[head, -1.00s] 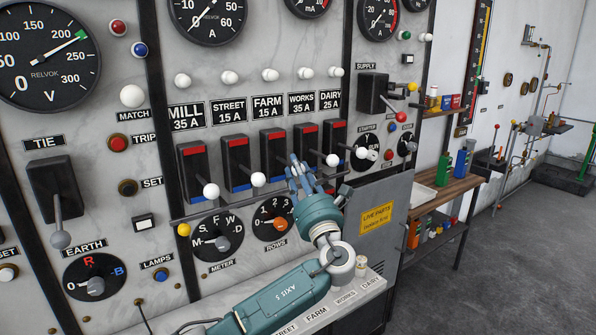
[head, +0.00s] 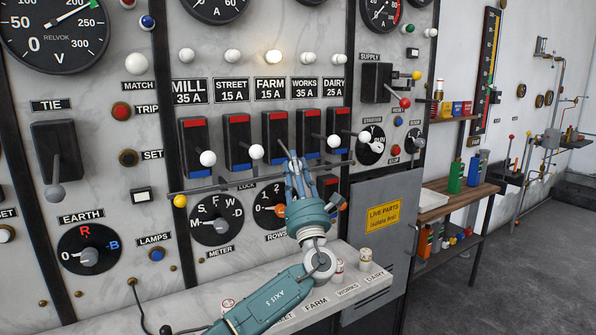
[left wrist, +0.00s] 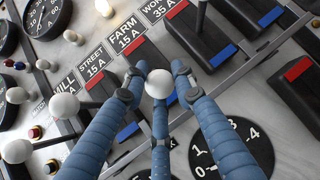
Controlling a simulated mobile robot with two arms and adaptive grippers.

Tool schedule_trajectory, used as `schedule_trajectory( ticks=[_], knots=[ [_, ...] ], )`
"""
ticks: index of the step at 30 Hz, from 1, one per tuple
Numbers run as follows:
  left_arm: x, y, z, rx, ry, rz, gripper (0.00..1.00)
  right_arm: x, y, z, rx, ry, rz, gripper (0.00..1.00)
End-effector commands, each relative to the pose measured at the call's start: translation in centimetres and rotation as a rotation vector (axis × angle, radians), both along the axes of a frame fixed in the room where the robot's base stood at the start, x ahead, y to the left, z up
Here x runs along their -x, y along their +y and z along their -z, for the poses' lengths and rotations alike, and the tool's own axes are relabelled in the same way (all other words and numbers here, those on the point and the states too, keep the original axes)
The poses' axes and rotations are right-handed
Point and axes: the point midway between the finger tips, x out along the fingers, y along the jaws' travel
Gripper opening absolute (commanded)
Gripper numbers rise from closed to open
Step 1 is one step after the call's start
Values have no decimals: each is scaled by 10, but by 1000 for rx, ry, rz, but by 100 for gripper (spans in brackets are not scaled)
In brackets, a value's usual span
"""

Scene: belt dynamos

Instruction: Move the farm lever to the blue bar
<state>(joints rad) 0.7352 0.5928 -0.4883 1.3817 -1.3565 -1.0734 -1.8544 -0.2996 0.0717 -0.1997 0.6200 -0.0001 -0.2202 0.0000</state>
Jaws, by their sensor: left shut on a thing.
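The farm lever switch (head: 275,128) is a black box with a red bar on top, under the FARM 15 A label (head: 270,90). Its white ball knob (left wrist: 160,84) shows in the left wrist view, between the fingers. My left gripper (head: 293,168) is shut on this knob, low in front of the farm switch; its blue fingers (left wrist: 160,105) surround the knob. In the head view the fingers hide the knob and most of the blue bar at the switch's lower end. A blue patch shows beside the knob in the left wrist view. My right gripper is not in view.
The street lever knob (head: 257,152) and works lever knob (head: 333,141) flank my fingers. A rail (head: 215,186) runs below the switches. The rows dial (head: 266,207) sits close under the gripper. A lit farm lamp (head: 274,57) is above. A ledge (head: 290,300) juts out below.

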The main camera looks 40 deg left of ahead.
Motion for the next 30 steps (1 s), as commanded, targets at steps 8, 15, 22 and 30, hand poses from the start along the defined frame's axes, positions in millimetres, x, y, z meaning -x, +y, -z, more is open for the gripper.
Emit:
schedule_trajectory(
  ticks=[8, 15, 22, 30],
  knots=[
    [-3, 7, 14, 9, 7, 0, 0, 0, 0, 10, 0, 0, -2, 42],
    [-3, 8, 14, 9, 8, -2, 0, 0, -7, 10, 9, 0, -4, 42],
    [-3, 8, 14, 9, 7, -3, 28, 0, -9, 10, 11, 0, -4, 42],
    [-3, 8, 12, 6, 5, -2, 45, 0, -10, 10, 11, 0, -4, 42]
  ],
)
